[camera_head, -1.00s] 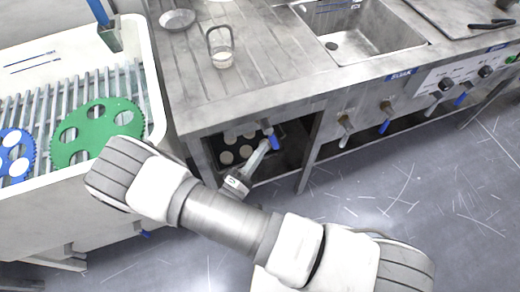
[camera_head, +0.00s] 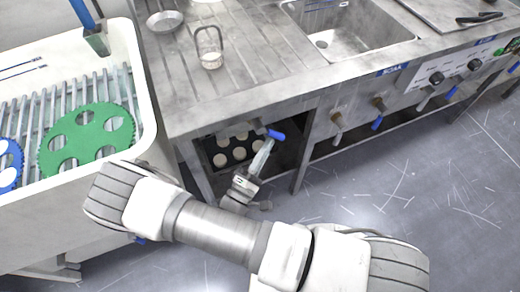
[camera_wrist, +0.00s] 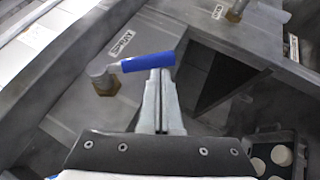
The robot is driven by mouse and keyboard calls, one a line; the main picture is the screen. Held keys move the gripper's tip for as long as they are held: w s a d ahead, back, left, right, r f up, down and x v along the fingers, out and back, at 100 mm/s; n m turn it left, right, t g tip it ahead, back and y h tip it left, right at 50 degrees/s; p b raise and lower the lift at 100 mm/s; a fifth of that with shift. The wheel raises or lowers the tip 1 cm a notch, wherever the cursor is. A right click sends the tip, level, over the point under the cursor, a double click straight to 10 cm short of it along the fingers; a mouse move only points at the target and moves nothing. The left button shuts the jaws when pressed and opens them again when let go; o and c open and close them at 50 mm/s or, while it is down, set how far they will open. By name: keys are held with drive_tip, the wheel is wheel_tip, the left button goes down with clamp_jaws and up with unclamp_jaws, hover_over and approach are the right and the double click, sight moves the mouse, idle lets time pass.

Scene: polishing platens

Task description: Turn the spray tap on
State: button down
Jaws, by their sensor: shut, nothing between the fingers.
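The spray tap has a blue lever (camera_wrist: 147,62) on a grey stem with a brass nut (camera_wrist: 105,82). A label (camera_wrist: 121,43) reading SPRAY sits beside it in the wrist view. The lever runs sideways from the stem there. In the head view the blue lever (camera_head: 276,135) shows under the bench's front edge, and the tap body is hidden. My gripper (camera_wrist: 160,76) is shut and empty, its tips right at the lever's free end. They seem to touch it, but I cannot tell for sure. The gripper also shows in the head view (camera_head: 267,148).
Other taps (camera_head: 377,122) line the bench front to the right. A dark tray (camera_head: 208,152) of pale discs is under the bench. A white basin (camera_head: 150,110) with a green disc (camera_head: 90,135) stands left. Floor (camera_head: 400,200) at right is clear.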

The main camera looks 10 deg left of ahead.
sight(282, 137)
drive_tip(key=shift+n+t, duration=0.6)
drive_tip(key=shift+n, duration=0.1)
drive_tip(key=shift+w+d+r+p, duration=0.4)
drive_tip(key=shift+d+r+p, duration=0.1)
drive_tip(key=shift+d, duration=0.15)
drive_tip(key=shift+w+d+r+p, duration=0.35)
drive_tip(key=shift+d+p, duration=0.2)
drive_tip(key=shift+d, duration=0.05)
drive_tip(key=shift+w+d+r+p, duration=0.4)
drive_tip(key=shift+d+r+p, duration=0.1)
drive_tip(key=shift+d, duration=0.25)
